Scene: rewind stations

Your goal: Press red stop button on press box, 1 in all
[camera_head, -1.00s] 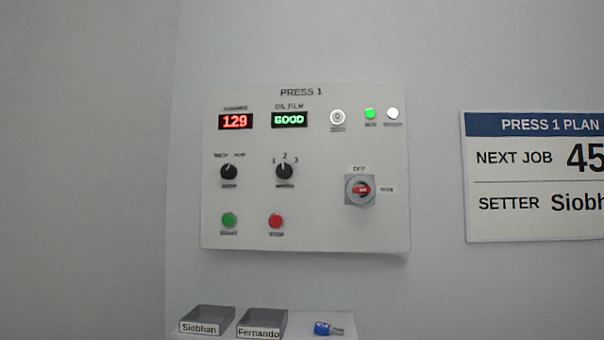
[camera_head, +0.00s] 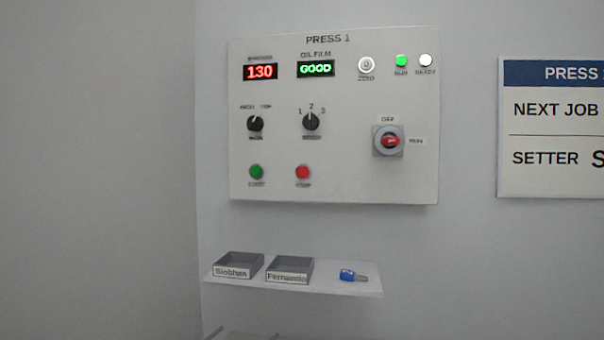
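The press box (camera_head: 350,170) is a white panel titled PRESS 1 on the wall, in the upper middle of the head view. The red stop button (camera_head: 303,173) is round and sits at the lower middle of the panel, right of a green button (camera_head: 257,172). The red number display (camera_head: 260,72) reads 130. The oil film display (camera_head: 316,69) reads GOOD in green. The green lamp (camera_head: 401,61) is lit. My gripper is not in view, and nothing touches the stop button.
A white shelf (camera_head: 330,287) below the panel holds two grey trays labelled Siobhan (camera_head: 236,272) and Fernando (camera_head: 288,276), and a blue-headed key (camera_head: 349,275). A red rotary switch (camera_head: 389,141) sticks out at the panel's right. A plan sign (camera_head: 550,180) hangs further right.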

